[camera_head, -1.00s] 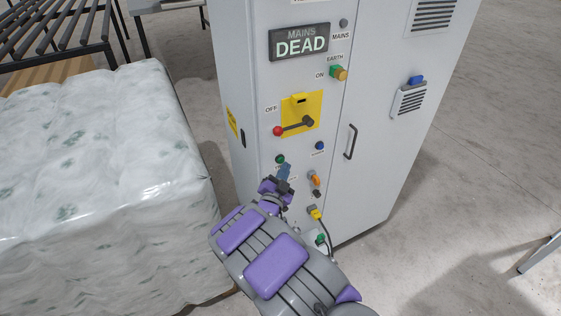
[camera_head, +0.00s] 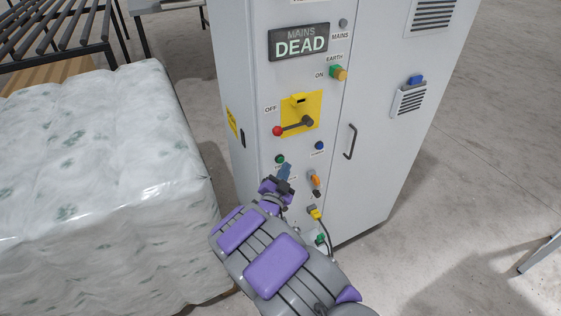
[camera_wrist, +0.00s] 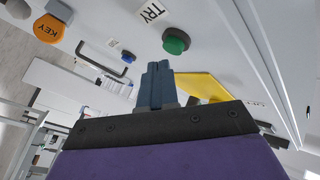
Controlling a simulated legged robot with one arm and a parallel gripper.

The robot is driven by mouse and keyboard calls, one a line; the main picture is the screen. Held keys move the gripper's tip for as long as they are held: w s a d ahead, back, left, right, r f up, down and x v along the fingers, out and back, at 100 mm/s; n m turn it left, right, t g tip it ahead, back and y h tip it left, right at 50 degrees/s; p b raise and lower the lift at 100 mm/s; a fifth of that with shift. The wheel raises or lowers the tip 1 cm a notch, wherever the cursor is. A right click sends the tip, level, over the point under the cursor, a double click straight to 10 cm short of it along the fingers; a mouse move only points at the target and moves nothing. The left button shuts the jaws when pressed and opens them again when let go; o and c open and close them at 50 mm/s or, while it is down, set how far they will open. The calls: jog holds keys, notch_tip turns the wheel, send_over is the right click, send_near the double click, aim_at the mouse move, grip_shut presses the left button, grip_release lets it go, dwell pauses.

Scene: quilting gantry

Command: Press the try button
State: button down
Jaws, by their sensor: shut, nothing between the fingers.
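The try button is a round green button (camera_wrist: 176,41) beside a label (camera_wrist: 151,11) reading TRY in the wrist view. In the head view a green button (camera_head: 280,159) sits on the grey cabinet front, left of centre, just above my gripper. My gripper (camera_head: 286,168) has its blue fingers closed together with nothing between them. In the wrist view the gripper tips (camera_wrist: 156,66) point toward the panel, a little below and left of the button. They look close to it but apart; the exact depth gap is hard to tell.
The cabinet (camera_head: 375,190) also carries a red-knobbed lever (camera_head: 293,127) on a yellow plate, a blue button (camera_head: 319,145), an orange knob (camera_head: 314,180) and a MAINS DEAD display (camera_head: 300,43). A wrapped white bale (camera_head: 105,180) stands at the left.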

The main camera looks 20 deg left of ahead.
jog(key=shift+w+a, duration=0.1)
jog(key=shift+a, duration=0.05)
dwell(0.4)
jog(key=shift+w+a+r, duration=0.1)
jog(key=shift+w, duration=0.05)
jog(key=shift+w+a, duration=0.25)
jog(key=shift+a, duration=0.1)
dwell(0.9)
jog(key=shift+s+d, duration=0.55)
jog(key=shift+d, duration=0.1)
dwell(0.3)
jog(key=s+d+b, duration=0.1)
jog(key=s+d, duration=0.2)
jog(key=shift+s+d, duration=0.1)
jog(key=shift+d, duration=0.3)
dwell(0.7)
